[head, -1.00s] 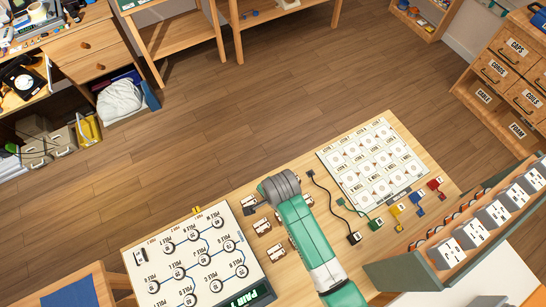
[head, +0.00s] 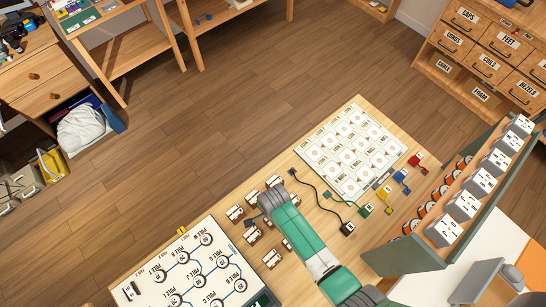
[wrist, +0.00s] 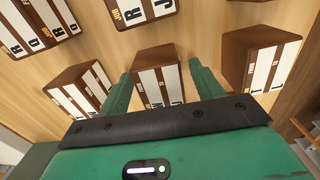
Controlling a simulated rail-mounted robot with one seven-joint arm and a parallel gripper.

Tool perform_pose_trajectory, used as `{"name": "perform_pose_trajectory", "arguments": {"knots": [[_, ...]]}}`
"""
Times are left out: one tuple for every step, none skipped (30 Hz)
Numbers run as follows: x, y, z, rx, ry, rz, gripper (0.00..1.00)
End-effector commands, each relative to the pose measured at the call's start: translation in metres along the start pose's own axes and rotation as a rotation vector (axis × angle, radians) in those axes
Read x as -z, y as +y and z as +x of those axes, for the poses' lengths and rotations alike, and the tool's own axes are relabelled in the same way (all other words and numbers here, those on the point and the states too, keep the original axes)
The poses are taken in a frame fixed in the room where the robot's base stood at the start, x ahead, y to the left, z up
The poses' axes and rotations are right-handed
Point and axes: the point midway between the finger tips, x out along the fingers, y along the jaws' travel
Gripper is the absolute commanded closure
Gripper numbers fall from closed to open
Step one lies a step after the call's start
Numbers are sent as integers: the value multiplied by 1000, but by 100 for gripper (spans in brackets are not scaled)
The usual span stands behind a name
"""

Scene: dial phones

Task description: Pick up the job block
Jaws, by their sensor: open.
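Several brown-and-white lettered blocks stand on the wooden table; I cannot tell from their lettering which is the job block. In the wrist view one block (wrist: 157,76) sits between the two green fingers of my gripper (wrist: 162,80), which are open and apart on either side of it, with a gap visible to the left finger. Its lower part is hidden behind the gripper's dark front edge. Other blocks stand to the left (wrist: 82,90) and right (wrist: 262,57) of the fingers. In the head view my gripper (head: 254,220) is over the block group, beside one block (head: 235,213).
A pole board (head: 190,270) lies left of the blocks and a white grid sheet (head: 350,148) lies to the right. Corded coloured plugs (head: 384,192) and a black cable (head: 318,192) lie near the sheet. A green-sided rack (head: 415,258) stands at the right.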

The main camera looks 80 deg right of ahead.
Motion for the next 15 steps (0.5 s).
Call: {"name": "perform_pose_trajectory", "arguments": {"knots": [[0,0,0,1,0,0,35],[0,0,0,1,0,0,35],[0,0,0,1,0,0,35],[0,0,0,1,0,0,35],[0,0,0,1,0,0,35],[0,0,0,1,0,0,42],[0,0,0,1,0,0,48],[0,0,0,1,0,0,54],[0,0,0,1,0,-1,62],[0,0,0,1,0,-1,68],[0,0,-1,1,0,-1,74],[0,0,-1,1,0,-1,82],[0,0,-1,1,0,-1,84],[0,0,-1,1,0,-1,84],[0,0,-1,1,0,-1,84]]}}
